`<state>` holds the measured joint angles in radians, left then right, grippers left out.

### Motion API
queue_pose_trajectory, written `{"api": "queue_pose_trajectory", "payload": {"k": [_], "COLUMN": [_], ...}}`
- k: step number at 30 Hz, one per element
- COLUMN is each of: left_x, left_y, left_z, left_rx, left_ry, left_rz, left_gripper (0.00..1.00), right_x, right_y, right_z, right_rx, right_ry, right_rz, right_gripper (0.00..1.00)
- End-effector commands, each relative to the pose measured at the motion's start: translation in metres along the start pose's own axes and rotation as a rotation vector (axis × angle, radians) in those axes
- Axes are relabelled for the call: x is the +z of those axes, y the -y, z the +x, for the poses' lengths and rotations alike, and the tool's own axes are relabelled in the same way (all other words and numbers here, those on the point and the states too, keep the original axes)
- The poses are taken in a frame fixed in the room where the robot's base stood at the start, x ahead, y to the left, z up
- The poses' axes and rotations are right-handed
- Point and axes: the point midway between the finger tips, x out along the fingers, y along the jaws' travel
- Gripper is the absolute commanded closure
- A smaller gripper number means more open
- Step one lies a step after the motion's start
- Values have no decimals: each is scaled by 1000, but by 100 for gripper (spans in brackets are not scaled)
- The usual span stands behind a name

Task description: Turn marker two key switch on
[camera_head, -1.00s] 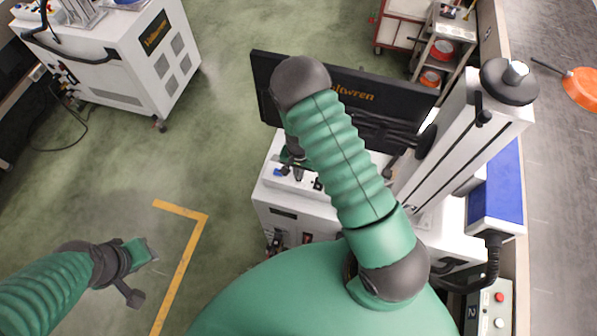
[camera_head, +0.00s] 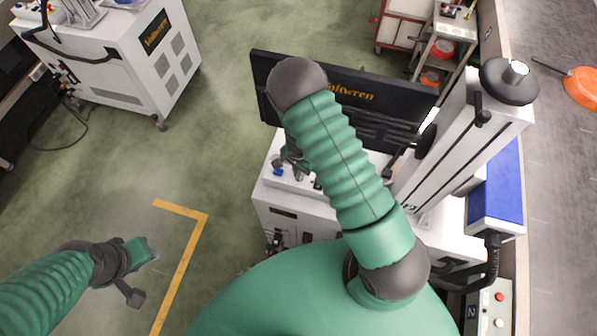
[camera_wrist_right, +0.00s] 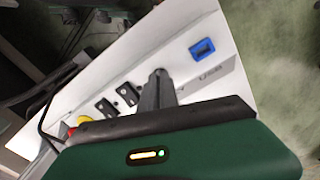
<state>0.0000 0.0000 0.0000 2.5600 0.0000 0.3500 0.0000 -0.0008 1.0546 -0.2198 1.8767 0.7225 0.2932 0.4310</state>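The marker is the white machine (camera_head: 290,212) in the middle of the head view. Its top panel, seen in the right wrist view (camera_wrist_right: 212,85), carries a blue USB port (camera_wrist_right: 202,49), black switches (camera_wrist_right: 128,94) and a red and yellow button (camera_wrist_right: 82,120). My right gripper (camera_head: 291,158) is over this panel, partly hidden by my arm. In the wrist view its dark fingers (camera_wrist_right: 159,88) are together at the panel, between the port and the switches. I cannot make out the key switch or anything between the fingers. My left gripper (camera_head: 146,250) is above the floor at left; its fingers are unclear.
A black monitor (camera_head: 376,94) stands behind the panel. A white column (camera_head: 456,150) and a blue box (camera_head: 497,190) are at right. A button box labelled 2 (camera_head: 487,310) is at lower right.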

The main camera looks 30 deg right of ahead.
Motion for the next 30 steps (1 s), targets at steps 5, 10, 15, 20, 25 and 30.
{"api": "queue_pose_trajectory", "payload": {"k": [5, 10, 15, 20, 25, 30], "left_x": [0, -1, -2, -2, -3, -4], "left_y": [0, 0, 0, 0, 0, 0], "left_z": [-2, -4, -7, -10, -13, -16], "left_rx": [0, 0, 0, 0, 0, 0], "left_ry": [0, 0, 0, 0, 0, 0], "left_rz": [0, 0, 0, 0, 0, 0], "left_gripper": [64, 64, 64, 64, 64, 64], "right_x": [-3, -4, -4, -4, -4, -4], "right_y": [2, 2, 2, 2, 2, 2], "right_z": [-2, -2, -2, -2, -2, -2], "right_rx": [-6, -7, -9, -10, -9, -10], "right_ry": [-8, -9, -9, -9, -8, -7], "right_rz": [165, 328, 491, 640, 783, 898], "right_gripper": [100, 100, 100, 100, 100, 100]}}
